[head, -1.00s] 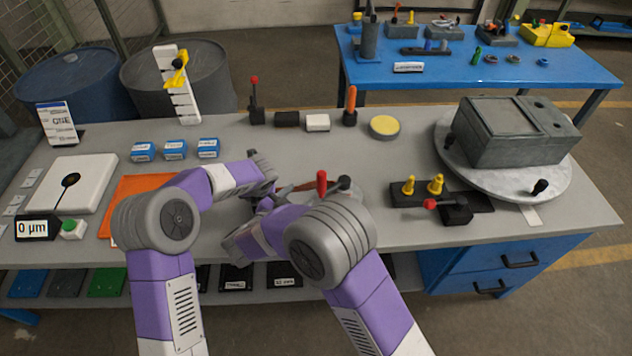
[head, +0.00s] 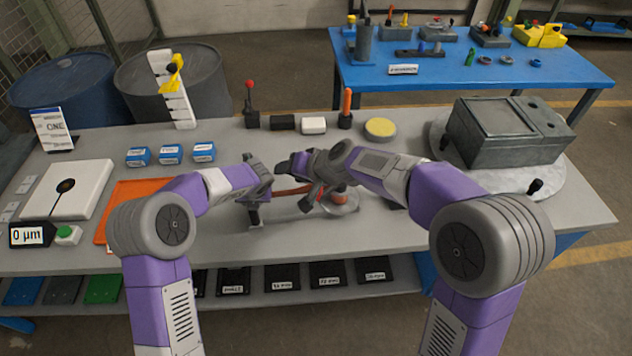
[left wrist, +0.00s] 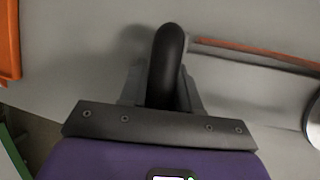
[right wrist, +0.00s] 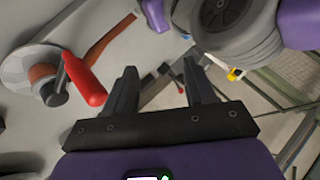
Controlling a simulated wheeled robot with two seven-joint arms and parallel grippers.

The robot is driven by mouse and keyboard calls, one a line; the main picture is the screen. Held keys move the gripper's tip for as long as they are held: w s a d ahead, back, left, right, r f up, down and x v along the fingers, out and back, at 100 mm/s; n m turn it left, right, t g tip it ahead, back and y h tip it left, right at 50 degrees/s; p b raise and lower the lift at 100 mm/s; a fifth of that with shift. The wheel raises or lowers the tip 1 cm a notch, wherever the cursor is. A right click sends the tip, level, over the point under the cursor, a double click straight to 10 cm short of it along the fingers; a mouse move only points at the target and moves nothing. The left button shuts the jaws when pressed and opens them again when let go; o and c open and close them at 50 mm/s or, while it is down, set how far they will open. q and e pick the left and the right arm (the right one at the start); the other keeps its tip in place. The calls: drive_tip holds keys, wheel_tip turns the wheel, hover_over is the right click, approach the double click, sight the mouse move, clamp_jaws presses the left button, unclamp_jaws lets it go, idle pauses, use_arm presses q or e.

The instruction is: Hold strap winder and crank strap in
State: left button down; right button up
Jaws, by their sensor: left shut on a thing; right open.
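The strap winder shows in the right wrist view: a pale metal disc (right wrist: 18,68), a brown strap (right wrist: 110,38) and a crank with a red handle (right wrist: 85,80). In the head view its disc (head: 343,204) and strap (head: 290,190) lie on the grey bench, partly hidden by my right arm. My left gripper (left wrist: 165,88) is shut on a black rounded grip (left wrist: 168,52); the strap (left wrist: 255,52) runs to the right just beyond it. My right gripper (right wrist: 160,82) is open and empty, with the red handle beside its fingers and outside them. It hangs above the winder in the head view.
An orange mat (head: 125,205) and a white plate (head: 85,180) lie at the left of the bench. Blue boxes (head: 171,153), a yellow-topped disc (head: 380,128) and a grey housing on a turntable (head: 505,130) stand behind. The bench right of the winder is partly behind my right arm.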

drive_tip(key=d+r+n+g+h, duration=0.3)
drive_tip(key=d+n+g+h, duration=0.1)
drive_tip(key=d+n, duration=0.55)
drive_tip(key=shift+n+t, duration=0.3)
drive_tip(key=shift+n, duration=0.15)
drive_tip(key=x, duration=0.7)
drive_tip(key=a+x, duration=0.1)
drive_tip(key=x, duration=0.3)
drive_tip(key=shift+s+f, duration=0.15)
drive_tip(key=shift+s, duration=0.05)
clamp_jaws()
